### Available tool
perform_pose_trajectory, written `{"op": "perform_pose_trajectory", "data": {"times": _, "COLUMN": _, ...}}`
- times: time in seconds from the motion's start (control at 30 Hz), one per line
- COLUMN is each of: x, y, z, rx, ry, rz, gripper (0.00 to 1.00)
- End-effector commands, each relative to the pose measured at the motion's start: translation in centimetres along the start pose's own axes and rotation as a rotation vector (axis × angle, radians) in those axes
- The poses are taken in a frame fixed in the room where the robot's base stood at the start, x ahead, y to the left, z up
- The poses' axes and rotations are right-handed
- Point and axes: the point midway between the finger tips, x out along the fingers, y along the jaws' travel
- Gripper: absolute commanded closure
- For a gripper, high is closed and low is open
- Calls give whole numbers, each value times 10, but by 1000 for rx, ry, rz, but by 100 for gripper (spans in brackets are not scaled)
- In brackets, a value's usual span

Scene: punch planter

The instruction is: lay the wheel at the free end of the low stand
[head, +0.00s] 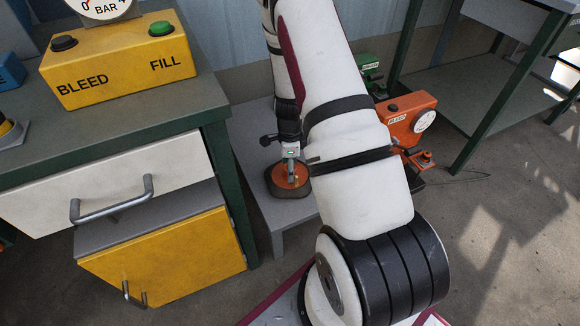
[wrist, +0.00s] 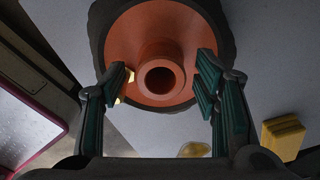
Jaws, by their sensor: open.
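The wheel (head: 290,179), an orange hub with a dark tyre, lies flat on the near end of the grey low stand (head: 295,210) in the head view. In the wrist view the wheel (wrist: 130,40) shows its round hollow boss facing me, with the stand's grey surface (wrist: 270,60) around it. My gripper (head: 290,165) is right above the wheel, partly hidden by my arm. In the wrist view my gripper (wrist: 163,88) is open, with one green-padded finger on each side of the boss and gaps between. My arm hides the middle of the stand.
A workbench (head: 170,122) with a yellow BLEED/FILL box (head: 120,66), an open yellow drawer (head: 165,260) and a white drawer (head: 110,185) stands left of the stand. An orange box with a gauge (head: 405,118) and a green box (head: 368,68) stand behind my arm. A yellow block (wrist: 283,138) shows in the wrist view.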

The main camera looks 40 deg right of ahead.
Motion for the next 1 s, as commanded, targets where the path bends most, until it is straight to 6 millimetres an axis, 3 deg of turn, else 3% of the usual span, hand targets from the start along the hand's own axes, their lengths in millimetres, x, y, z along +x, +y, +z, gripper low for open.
{"op": "perform_pose_trajectory", "data": {"times": 0.5, "x": -98, "y": -1, "z": 0, "rx": -1, "ry": -1, "rz": -3, "gripper": 44}}
{"op": "perform_pose_trajectory", "data": {"times": 0.7, "x": -116, "y": 0, "z": 0, "rx": -2, "ry": 0, "rz": -1, "gripper": 44}}
{"op": "perform_pose_trajectory", "data": {"times": 1.0, "x": -118, "y": 0, "z": 0, "rx": -1, "ry": 0, "rz": -1, "gripper": 44}}
